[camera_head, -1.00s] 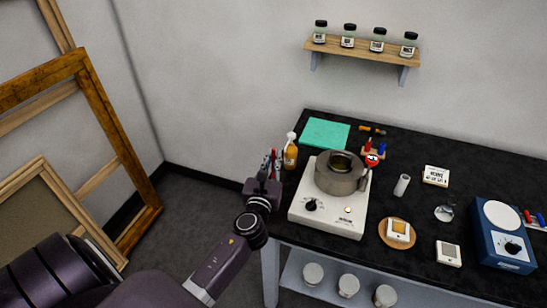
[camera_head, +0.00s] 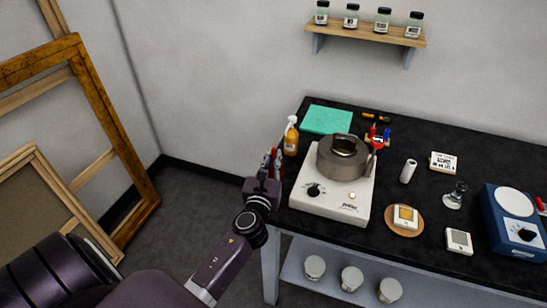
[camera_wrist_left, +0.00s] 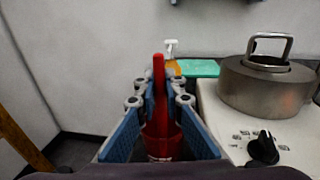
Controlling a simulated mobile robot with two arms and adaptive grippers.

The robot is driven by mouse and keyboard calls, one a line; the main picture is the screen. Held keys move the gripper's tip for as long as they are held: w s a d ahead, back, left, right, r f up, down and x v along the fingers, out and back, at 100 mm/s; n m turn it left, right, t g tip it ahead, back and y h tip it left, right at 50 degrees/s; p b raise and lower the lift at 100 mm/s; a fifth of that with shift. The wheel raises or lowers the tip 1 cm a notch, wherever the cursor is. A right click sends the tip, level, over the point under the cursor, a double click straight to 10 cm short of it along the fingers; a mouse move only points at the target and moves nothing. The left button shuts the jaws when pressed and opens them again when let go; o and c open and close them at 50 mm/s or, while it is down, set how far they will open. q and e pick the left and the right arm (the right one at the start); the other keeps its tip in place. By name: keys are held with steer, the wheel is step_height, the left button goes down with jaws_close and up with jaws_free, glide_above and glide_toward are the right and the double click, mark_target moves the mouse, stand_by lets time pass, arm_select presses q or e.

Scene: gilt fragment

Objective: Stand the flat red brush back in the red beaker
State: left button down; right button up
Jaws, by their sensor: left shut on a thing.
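The flat red brush (camera_wrist_left: 158,82) stands nearly upright in the left wrist view, its thin handle pointing up. My left gripper (camera_wrist_left: 160,100) is shut on it, with a blue-padded finger on each side. A wider red shape, which looks like the red beaker (camera_wrist_left: 164,146), shows low between the fingers, directly below the handle. I cannot tell whether the brush's lower end is inside it. In the head view my left gripper (camera_head: 272,162) is at the table's left edge, left of the hotplate, and mostly hides the red things there. My right gripper is not in view.
The white hotplate (camera_head: 330,202) with a metal pot (camera_head: 342,164) stands close to the right of my left gripper. Open floor (camera_head: 205,195) is to the left.

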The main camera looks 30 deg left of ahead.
arm_select(q)
steer(key=c, duration=2)
jaws_free()
steer(key=shift+o, duration=0.2)
steer(key=v, duration=1)
